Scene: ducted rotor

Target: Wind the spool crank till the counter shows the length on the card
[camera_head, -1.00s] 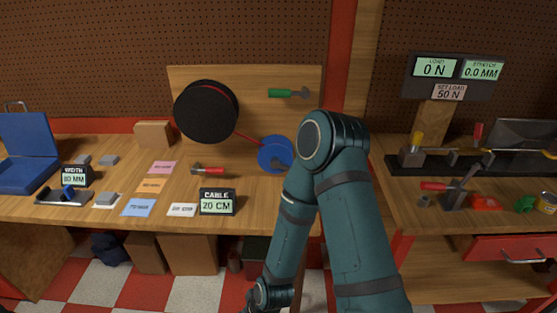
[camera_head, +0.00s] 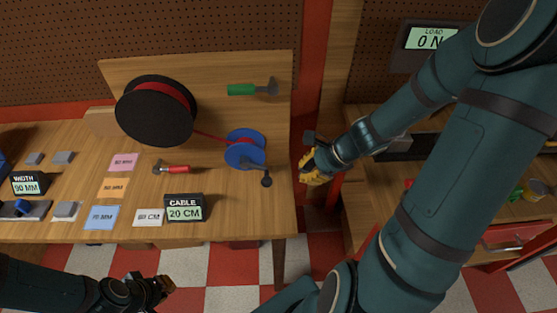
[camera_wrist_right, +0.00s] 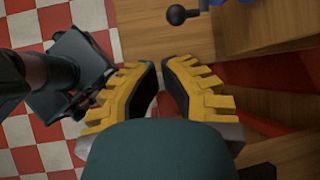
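The blue spool (camera_head: 244,149) is mounted on the upright wooden board, with a dark crank arm ending in a round black knob (camera_head: 267,181) at its lower right. The knob also shows at the top of the right wrist view (camera_wrist_right: 177,14). The counter (camera_head: 184,207) reads CABLE 20 CM. The white card (camera_head: 149,217) beside it appears to read 60 CM, though its first digit is hard to make out. My right gripper (camera_head: 309,166), with yellow fingers, is right of the knob, apart from it, open and empty. My left gripper (camera_head: 160,288) is low, in front of the bench; its fingers are unclear.
A black reel (camera_head: 156,110) with red cable stands left of the spool, the cable running between them. A red-handled tool (camera_head: 172,168) lies on the bench. A green-handled tool (camera_head: 250,88) hangs above the spool. A red post (camera_head: 308,100) stands right of the board.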

